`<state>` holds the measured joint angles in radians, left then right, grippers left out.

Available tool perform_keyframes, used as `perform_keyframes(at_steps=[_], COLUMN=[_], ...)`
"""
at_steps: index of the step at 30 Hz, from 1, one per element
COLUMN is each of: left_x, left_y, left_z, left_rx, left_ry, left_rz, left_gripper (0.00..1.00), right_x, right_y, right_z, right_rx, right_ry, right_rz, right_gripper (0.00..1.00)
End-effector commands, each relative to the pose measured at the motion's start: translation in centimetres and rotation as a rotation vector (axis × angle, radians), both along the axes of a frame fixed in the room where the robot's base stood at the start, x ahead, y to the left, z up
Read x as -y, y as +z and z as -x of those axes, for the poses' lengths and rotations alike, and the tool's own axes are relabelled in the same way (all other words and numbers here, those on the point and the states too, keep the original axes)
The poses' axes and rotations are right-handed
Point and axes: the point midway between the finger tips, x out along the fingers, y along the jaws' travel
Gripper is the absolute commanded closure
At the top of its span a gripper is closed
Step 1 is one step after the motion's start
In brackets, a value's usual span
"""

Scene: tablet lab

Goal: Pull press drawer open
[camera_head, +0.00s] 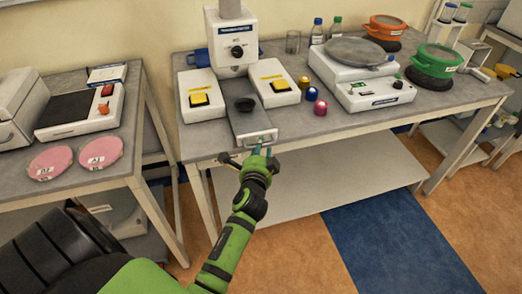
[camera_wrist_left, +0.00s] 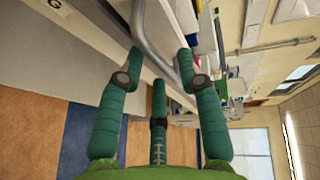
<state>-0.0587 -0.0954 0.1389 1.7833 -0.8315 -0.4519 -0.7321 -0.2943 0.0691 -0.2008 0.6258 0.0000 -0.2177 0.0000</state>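The white press (camera_head: 232,42) stands at the back of the middle table. My left gripper (camera_head: 260,150) is at the handle, just past the table's front edge. In the left wrist view its green fingers (camera_wrist_left: 160,62) are apart, with the curved handle bar (camera_wrist_left: 148,45) between their tips; firm contact cannot be made out. My right gripper is not in view.
Red, blue and yellow small jars (camera_head: 320,106) stand right of the press. A white hotplate device (camera_head: 362,82), orange pot (camera_head: 385,27) and green pot (camera_head: 433,61) are further right. A side table (camera_head: 70,188) at left holds pink discs. Floor in front is clear.

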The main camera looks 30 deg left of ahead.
Motion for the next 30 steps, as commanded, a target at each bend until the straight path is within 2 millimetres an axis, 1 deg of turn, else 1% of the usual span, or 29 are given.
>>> perform_keyframes(at_steps=[6, 8, 10, 14, 21, 25, 30], left_x=[0.0, 0.0, 0.2, 0.9, 2.6, 3.2, 3.3], left_y=[0.0, 0.0, 0.0, 0.2, 1.0, 1.3, 1.5], left_z=[0.0, 0.0, 0.4, 1.8, 5.3, 6.3, 6.6], left_rx=[0.0, -0.001, -0.002, -0.003, -0.003, -0.001, 0.0], left_ry=[0.0, 0.0, -0.001, 0.0, 0.001, 0.0, 0.0], left_rz=[0.0, 0.0, 0.0, 0.001, 0.001, 0.0, 0.0], left_gripper=[0.59, 0.59, 0.59, 0.59, 0.59, 0.59, 0.59], right_x=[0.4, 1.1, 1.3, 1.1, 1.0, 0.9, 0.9], right_y=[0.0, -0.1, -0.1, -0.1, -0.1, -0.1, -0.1], right_z=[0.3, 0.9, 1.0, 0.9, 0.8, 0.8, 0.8], right_rx=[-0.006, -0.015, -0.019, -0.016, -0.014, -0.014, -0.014], right_ry=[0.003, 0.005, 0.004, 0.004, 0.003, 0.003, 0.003], right_rz=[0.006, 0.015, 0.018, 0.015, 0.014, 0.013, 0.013], right_gripper=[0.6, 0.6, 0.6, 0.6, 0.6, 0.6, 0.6])
